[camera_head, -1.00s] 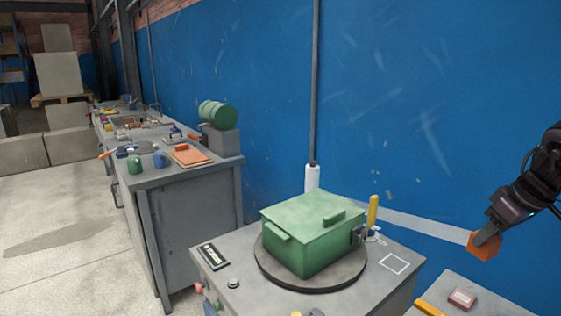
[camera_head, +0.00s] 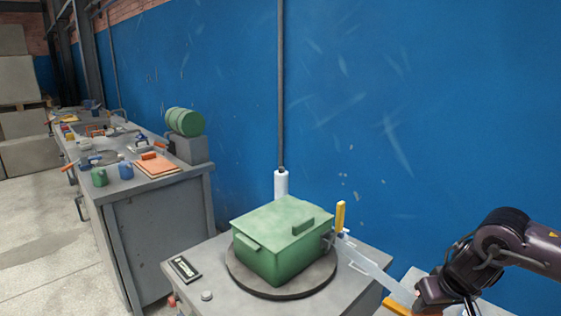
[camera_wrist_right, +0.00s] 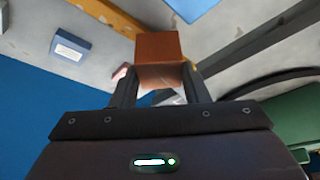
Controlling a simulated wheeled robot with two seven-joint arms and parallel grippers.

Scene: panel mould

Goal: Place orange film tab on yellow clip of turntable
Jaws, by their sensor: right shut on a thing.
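The green lidded box (camera_head: 270,255) sits on the dark round turntable (camera_head: 240,283). The upright yellow clip (camera_head: 340,216) stands at the box's right side. A pale film strip (camera_head: 372,268) runs from beside the clip down right to my right gripper (camera_head: 420,296). In the right wrist view the orange film tab (camera_wrist_right: 158,47) is held between the fingers of my right gripper (camera_wrist_right: 160,85), which is shut on it. In the head view the tab is mostly hidden. The gripper is right of the clip, apart from it. My left gripper is not in view.
A white bottle (camera_head: 281,184) stands behind the turntable by the blue wall (camera_head: 440,120). A yellow bar (camera_head: 397,306) lies at the lower right. A workbench (camera_head: 150,185) with jars and a green drum (camera_head: 185,122) is at the left.

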